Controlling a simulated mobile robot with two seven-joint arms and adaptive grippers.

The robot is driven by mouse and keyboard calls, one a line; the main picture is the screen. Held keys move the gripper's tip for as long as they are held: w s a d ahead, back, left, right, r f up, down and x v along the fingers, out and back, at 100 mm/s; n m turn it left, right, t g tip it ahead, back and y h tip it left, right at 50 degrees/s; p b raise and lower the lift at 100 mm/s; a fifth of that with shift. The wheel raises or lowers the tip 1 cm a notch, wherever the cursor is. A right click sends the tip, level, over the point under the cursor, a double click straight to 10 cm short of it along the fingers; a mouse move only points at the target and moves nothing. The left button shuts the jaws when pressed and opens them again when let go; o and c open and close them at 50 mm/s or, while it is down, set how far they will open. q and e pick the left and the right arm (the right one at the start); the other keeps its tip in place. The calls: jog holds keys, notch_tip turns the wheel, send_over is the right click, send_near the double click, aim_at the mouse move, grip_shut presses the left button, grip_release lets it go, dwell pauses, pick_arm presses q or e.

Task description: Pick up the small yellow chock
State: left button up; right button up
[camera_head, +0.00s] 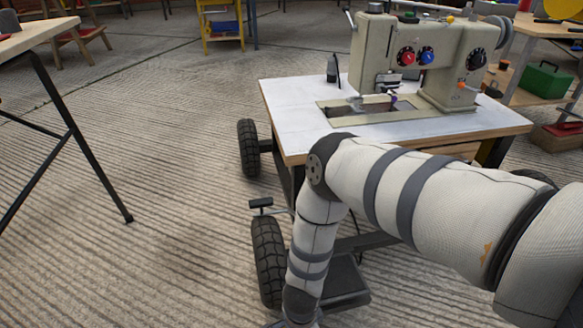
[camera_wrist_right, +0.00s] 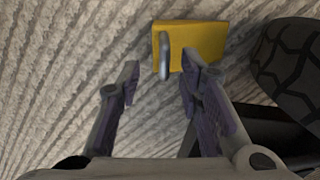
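The small yellow chock (camera_wrist_right: 207,42) lies on the ribbed ground at the top of the right wrist view, beside a black tyre. A grey metal handle (camera_wrist_right: 163,56) stands at its left side. My right gripper (camera_wrist_right: 158,82) is open, its two fingers apart with only ground between their tips. The chock is just beyond the fingertips; its handle is roughly in line with the gap, and the right fingertip overlaps the chock's lower edge in the picture. I cannot tell whether they touch. The head view shows neither the chock nor either gripper; my right arm reaches down out of the frame.
The tyre (camera_wrist_right: 290,62) is close to the right finger, with a dark frame part (camera_wrist_right: 262,125) below it. In the head view a wheeled table (camera_head: 290,105) carries a sewing machine (camera_head: 420,60) beside my right arm. Open ground lies to the left.

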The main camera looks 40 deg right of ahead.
jog(key=f+b, duration=0.1)
jog(key=f, duration=0.1)
jog(key=f+b, duration=0.1)
jog(key=f, duration=0.1)
jog(key=shift+w+d+f, duration=0.15)
jog(key=shift+w+f, duration=0.05)
jog(key=shift+f, duration=0.2)
jog(key=shift+r, duration=0.15)
grip_shut()
